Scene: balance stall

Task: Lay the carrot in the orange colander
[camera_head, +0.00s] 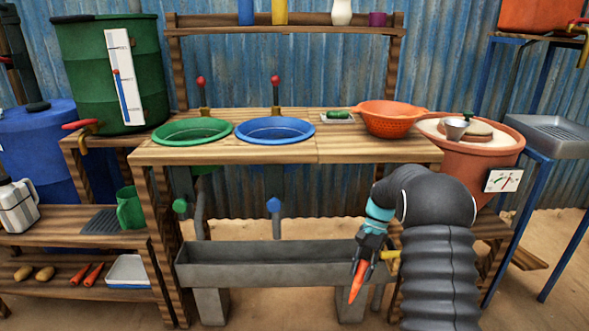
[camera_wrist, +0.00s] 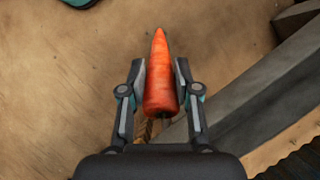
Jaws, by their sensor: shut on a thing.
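My gripper (camera_head: 370,260) is shut on an orange carrot (camera_head: 357,282), which hangs tip down and slightly tilted in front of the bench, beside the right end of the grey trough. In the wrist view my gripper (camera_wrist: 158,75) has a finger on each side of the carrot (camera_wrist: 160,85), whose tip points away from the palm. The orange colander (camera_head: 392,120) stands on the bench top near its right end, above and behind my gripper. Its inside looks empty from here.
A small tray with a green item (camera_head: 338,116) sits left of the colander. Blue (camera_head: 275,130) and green (camera_head: 192,131) basins are set in the bench. A terracotta pot (camera_head: 480,150) stands at right. The grey trough (camera_head: 270,262) is low in front. Two more carrots (camera_head: 86,274) lie on the lower left shelf.

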